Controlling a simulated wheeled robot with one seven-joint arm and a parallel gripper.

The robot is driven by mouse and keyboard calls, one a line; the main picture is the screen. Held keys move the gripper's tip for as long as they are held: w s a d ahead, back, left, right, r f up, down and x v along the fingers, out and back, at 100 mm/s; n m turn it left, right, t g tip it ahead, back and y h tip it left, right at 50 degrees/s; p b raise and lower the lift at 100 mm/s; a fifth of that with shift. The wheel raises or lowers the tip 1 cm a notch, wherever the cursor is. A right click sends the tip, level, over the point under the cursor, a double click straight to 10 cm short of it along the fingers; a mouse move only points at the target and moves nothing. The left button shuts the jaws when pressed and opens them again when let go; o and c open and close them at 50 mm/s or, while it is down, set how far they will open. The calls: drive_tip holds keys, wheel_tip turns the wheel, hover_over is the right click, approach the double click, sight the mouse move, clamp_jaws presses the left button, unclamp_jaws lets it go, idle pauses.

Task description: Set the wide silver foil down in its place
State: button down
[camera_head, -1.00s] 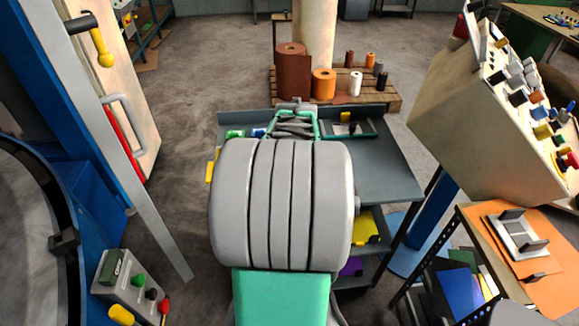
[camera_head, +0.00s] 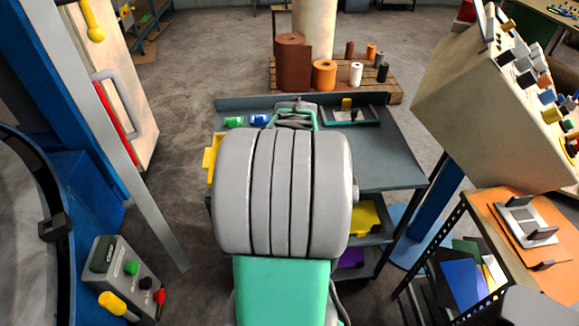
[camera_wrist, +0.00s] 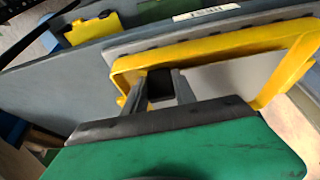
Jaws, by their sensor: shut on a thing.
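My gripper (camera_wrist: 162,92) shows in the wrist view, its grey fingers shut on a small dark square-ended piece (camera_wrist: 160,84) at the tips. This fits the wide silver foil, but most of the held thing is hidden, and its silver surface cannot be made out. Just past the fingers is a yellow frame (camera_wrist: 210,44) around a pale grey panel; I cannot tell whether the held piece touches it. In the head view my own arm covers most of the gripper, over the back part of the grey cart (camera_head: 385,160).
The cart's right part is clear. A sloping console (camera_head: 490,110) stands at right.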

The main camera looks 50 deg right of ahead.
drive_tip(key=shift+f+b, duration=0.35)
drive_tip(key=shift+f, duration=0.15)
drive_tip(key=c, duration=0.9)
unclamp_jaws()
